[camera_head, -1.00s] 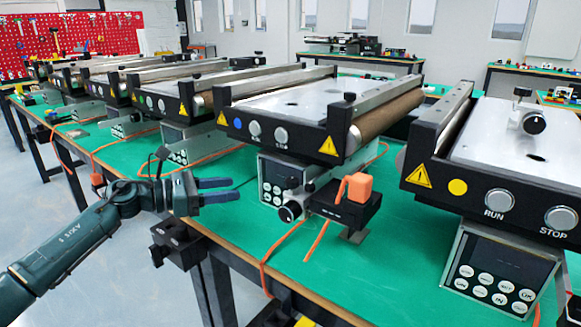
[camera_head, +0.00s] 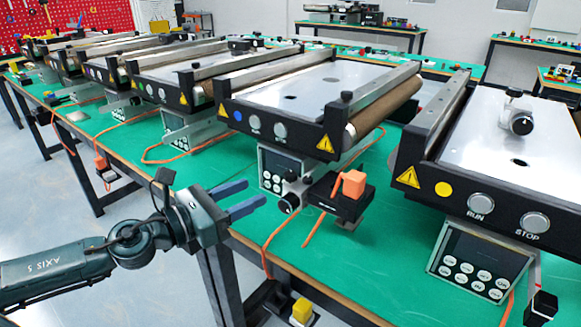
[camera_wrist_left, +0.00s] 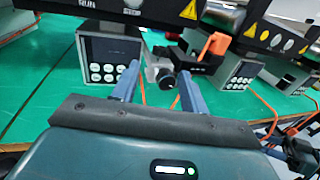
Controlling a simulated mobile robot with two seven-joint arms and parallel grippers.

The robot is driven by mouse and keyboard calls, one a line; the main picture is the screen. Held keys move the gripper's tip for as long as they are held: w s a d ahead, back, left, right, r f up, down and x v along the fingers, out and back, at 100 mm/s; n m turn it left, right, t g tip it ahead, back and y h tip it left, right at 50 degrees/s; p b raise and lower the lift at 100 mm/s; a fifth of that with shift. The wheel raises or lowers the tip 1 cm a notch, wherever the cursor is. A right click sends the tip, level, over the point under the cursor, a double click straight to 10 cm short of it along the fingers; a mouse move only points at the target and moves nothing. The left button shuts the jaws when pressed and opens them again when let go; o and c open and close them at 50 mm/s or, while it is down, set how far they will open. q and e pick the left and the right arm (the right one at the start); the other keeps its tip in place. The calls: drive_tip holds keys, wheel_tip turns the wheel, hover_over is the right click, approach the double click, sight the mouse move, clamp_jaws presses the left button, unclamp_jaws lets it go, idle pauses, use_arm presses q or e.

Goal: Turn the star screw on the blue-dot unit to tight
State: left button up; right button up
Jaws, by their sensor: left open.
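The blue-dot unit (camera_head: 300,95) is the conveyor in the middle of the head view, with a blue dot (camera_head: 238,117) on its black front bar. Below it hang a keypad box (camera_head: 281,166) and a silver mount with a black knob (camera_head: 289,203), which looks like the star screw. My left gripper (camera_head: 256,194) is open and empty, its blue fingers pointing at the knob from the left, apparently short of it. In the left wrist view the knob (camera_wrist_left: 168,81) shows between the fingers (camera_wrist_left: 158,72). Its setting cannot be read.
A black block with an orange switch (camera_head: 353,184) sits just right of the knob. The yellow-dot unit (camera_head: 470,190) stands further right. An orange cable (camera_head: 267,240) runs over the green table's front edge. Green tabletop (camera_head: 350,265) is free in front.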

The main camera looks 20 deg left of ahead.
sight(285, 177)
use_arm(q)
drive_tip(key=p+x, duration=0.4)
drive_tip(key=x, duration=0.6)
drive_tip(key=shift+s+d, duration=0.1)
drive_tip(key=shift+w+d, duration=0.3)
drive_tip(key=shift+w, duration=0.1)
use_arm(e)
drive_tip(key=shift+w+a+f+g, duration=0.1)
drive_tip(key=shift+w+a+g, duration=0.3)
drive_tip(key=shift+a+g, duration=0.4)
use_arm(q)
drive_tip(key=shift+c, duration=0.4)
use_arm(e)
drive_tip(key=shift+d, duration=0.1)
